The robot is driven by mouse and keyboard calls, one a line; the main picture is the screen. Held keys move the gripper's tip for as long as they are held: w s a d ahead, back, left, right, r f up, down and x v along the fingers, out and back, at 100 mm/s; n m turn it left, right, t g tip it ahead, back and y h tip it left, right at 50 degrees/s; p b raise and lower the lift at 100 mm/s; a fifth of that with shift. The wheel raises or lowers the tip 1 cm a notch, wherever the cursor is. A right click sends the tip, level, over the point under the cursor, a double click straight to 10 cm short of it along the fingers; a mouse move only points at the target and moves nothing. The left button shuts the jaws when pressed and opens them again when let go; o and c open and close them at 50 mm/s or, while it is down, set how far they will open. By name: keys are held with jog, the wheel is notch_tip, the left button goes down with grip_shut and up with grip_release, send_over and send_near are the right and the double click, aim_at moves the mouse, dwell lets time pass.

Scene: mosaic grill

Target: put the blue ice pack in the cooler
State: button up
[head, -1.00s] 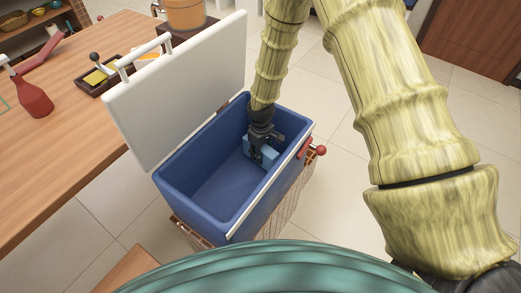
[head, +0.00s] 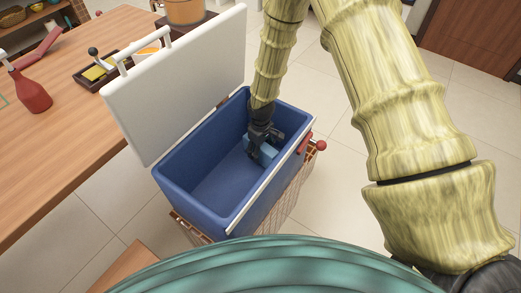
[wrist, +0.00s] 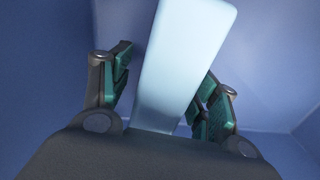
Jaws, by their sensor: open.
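The blue ice pack (head: 268,151) is inside the cooler, near its far right wall. It is a pale blue block, partly covered by my gripper in the head view. My gripper (head: 259,147) reaches down inside the cooler (head: 178,187), a blue box with its white lid (head: 180,85) standing open. In the wrist view, the ice pack (wrist: 185,62) lies between the two green-padded fingers of my open gripper (wrist: 163,95). A gap shows beside the left finger; the right finger is close to the pack, and I cannot tell if it touches.
The cooler stands on a wire-and-wood stand (head: 285,205). A wooden counter (head: 65,150) at left holds a red bottle (head: 32,92), a dark tray (head: 97,78) and an orange pot (head: 186,10). The left part of the cooler's floor is clear.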

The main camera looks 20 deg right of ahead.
jog(key=shift+r, duration=0.1)
notch_tip(320, 180, up, 12)
jog(key=shift+f, duration=0.1)
dwell(0.6)
dwell(0.4)
